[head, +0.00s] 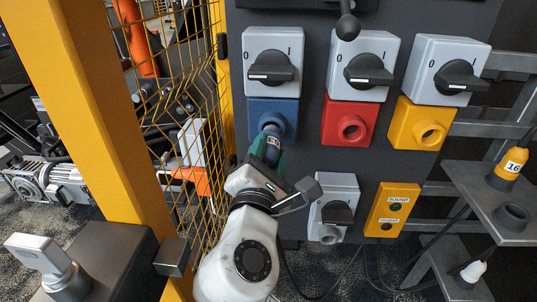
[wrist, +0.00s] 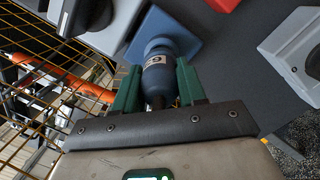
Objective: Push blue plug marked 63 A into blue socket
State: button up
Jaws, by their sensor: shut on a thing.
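My gripper (head: 267,150) has green fingers and is shut on the blue plug (head: 271,131). In the wrist view, the gripper (wrist: 158,84) holds the dark blue plug (wrist: 157,76) between both fingers. A small pale label shows on the plug, too small to read. The blue socket (head: 260,108) is under the left rotary switch on the grey panel. It also shows in the wrist view (wrist: 182,42), directly ahead of the plug. The plug's front is lined up at the socket's mouth and seems to touch it. The plug hides the opening, so I cannot tell how deep it sits.
A red socket (head: 336,121) and a yellow socket (head: 407,125) are to the right. A grey switch box (head: 333,205) is below right. A yellow mesh fence (head: 190,80) and post (head: 95,110) stand close on the left. A shelf (head: 470,195) at right holds a yellow plug (head: 508,168).

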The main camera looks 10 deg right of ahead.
aim_at(270, 145)
jog(key=shift+x, duration=1.75)
jog(key=o, duration=1.2)
jog(key=shift+a+f, duration=0.1)
jog(key=shift+f, duration=0.05)
jog(key=p+v, duration=0.1)
jog(key=v, duration=0.9)
jog(key=shift+s+a, duration=0.2)
jog(key=shift+s, duration=0.1)
